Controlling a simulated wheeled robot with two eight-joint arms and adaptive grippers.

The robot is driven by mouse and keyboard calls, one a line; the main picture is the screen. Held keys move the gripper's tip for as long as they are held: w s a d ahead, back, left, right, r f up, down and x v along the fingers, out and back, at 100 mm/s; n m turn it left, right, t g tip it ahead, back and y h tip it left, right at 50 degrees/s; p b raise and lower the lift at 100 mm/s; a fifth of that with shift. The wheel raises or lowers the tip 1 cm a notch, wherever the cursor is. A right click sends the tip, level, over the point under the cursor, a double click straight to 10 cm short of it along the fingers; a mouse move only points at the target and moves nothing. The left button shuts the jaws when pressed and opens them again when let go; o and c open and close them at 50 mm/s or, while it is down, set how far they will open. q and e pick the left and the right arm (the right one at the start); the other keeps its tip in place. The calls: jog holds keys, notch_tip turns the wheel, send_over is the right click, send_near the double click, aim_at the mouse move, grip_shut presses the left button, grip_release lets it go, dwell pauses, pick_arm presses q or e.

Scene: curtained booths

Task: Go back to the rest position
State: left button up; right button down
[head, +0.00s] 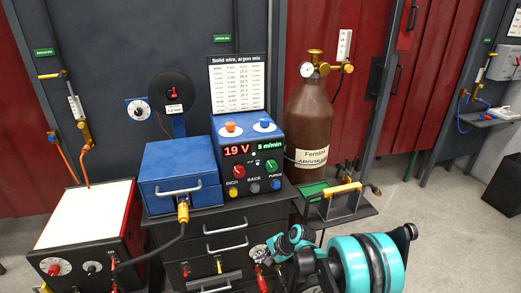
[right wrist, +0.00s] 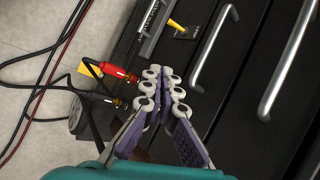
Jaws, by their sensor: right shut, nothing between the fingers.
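My right gripper (head: 262,256) is at the bottom of the head view, in front of the black drawer cabinet (head: 226,224), with its teal arm coming in from the lower right. In the right wrist view the gripper's fingers (right wrist: 166,76) come together at their tips, with nothing held between them. A red plug (right wrist: 119,73) shows just left of the fingertips; I cannot tell whether they touch it. My left gripper is not in view.
The cabinet has protruding handles (right wrist: 214,48) and a yellow lever (right wrist: 176,25). A blue welding unit (head: 249,150) stands on top. A brown gas cylinder (head: 310,115) stands right of it, a red-sided box (head: 85,222) left. Cables (right wrist: 50,88) lie over the floor. Open floor shows at right.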

jog(key=s+d+r+n+t+h, duration=0.1)
jog(key=s+d+r+n+h, duration=0.15)
jog(key=s+d+r, duration=0.5)
jog(key=s+d+r+n+t+h, duration=0.1)
jog(key=s+d+r+n, duration=0.3)
jog(key=r, duration=0.6)
jog(key=s+d+r+n+t+h, duration=0.1)
jog(key=s+d+n, duration=0.1)
jog(key=s, duration=0.6)
jog(key=s+d+n+h, duration=0.2)
jog(key=s+d, duration=0.2)
jog(key=s, duration=0.4)
jog(key=shift+s+d+r+t, duration=0.3)
jog(key=shift+s+r+t, duration=0.1)
